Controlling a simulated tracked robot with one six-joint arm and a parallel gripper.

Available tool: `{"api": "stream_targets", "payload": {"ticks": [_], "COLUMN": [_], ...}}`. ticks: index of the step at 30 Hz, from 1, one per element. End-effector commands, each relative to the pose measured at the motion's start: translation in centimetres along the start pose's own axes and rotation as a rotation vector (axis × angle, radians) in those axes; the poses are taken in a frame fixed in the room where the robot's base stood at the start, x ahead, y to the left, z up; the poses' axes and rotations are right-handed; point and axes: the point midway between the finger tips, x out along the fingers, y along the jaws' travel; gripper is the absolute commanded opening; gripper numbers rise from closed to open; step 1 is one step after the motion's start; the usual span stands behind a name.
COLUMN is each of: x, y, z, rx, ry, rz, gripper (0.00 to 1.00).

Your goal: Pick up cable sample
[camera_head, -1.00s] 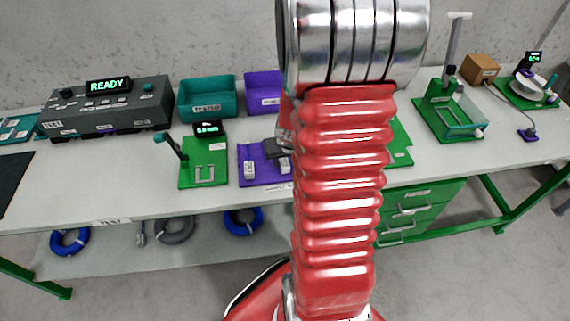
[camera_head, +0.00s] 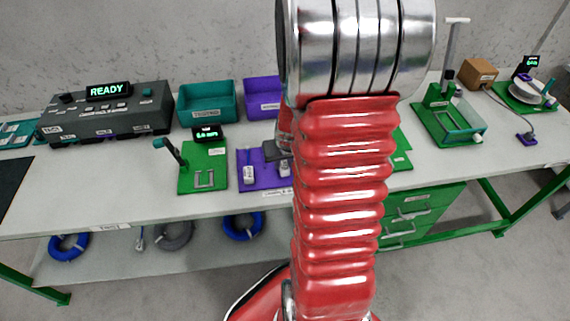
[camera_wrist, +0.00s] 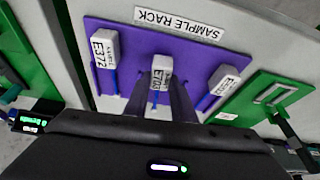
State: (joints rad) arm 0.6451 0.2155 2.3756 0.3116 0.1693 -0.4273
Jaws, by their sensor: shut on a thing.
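The purple sample rack (camera_wrist: 122,32) holds small white-tagged cable samples with blue cable below the tags. In the wrist view, the left sample (camera_wrist: 104,48) reads E372, and another sample (camera_wrist: 228,80) sits to the right. The middle cable sample (camera_wrist: 161,66) is between the two fingers of my gripper (camera_wrist: 160,82), which is shut on it. The fingers hide part of its sides. I cannot tell whether it is lifted clear of the rack. In the head view, the rack (camera_head: 248,186) stands on the bench, with my gripper (camera_head: 277,150) over it, largely hidden by my arm.
A green fixture with a small display (camera_head: 206,134) stands left of the rack. Teal (camera_head: 207,104) and purple (camera_head: 262,97) bins stand behind. A dark READY console (camera_head: 108,112) is at the back left. Bare bench (camera_head: 110,195) lies in front. Coiled cables (camera_head: 241,226) lie on the shelf below.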

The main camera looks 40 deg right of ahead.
Motion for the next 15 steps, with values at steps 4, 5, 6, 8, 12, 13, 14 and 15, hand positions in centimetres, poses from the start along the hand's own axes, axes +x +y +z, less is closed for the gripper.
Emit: {"api": "stream_targets", "payload": {"ticks": [4,5,6,8,12,13,14,15], "x": [-1.6,-2.0,-2.5,-3.4,-5.5,-5.9,-6.3,-6.7], "y": [0.1,0.1,0.0,0.0,0.0,0.0,0.0,0.0], "z": [-0.8,-1.0,-1.2,-1.6,-2.4,-2.6,-2.7,-2.9], "rx": [-0.002,-0.001,-0.002,-0.001,-0.001,-0.001,-0.001,0.0], "ry": [0.005,0.007,0.006,0.006,0.005,0.006,0.006,0.005], "rz": [0.003,0.003,0.002,0.002,0.003,0.003,0.003,0.003], "gripper": [0.0,0.0,0.0,0.0,0.0,0.0,0.0,0.0]}}
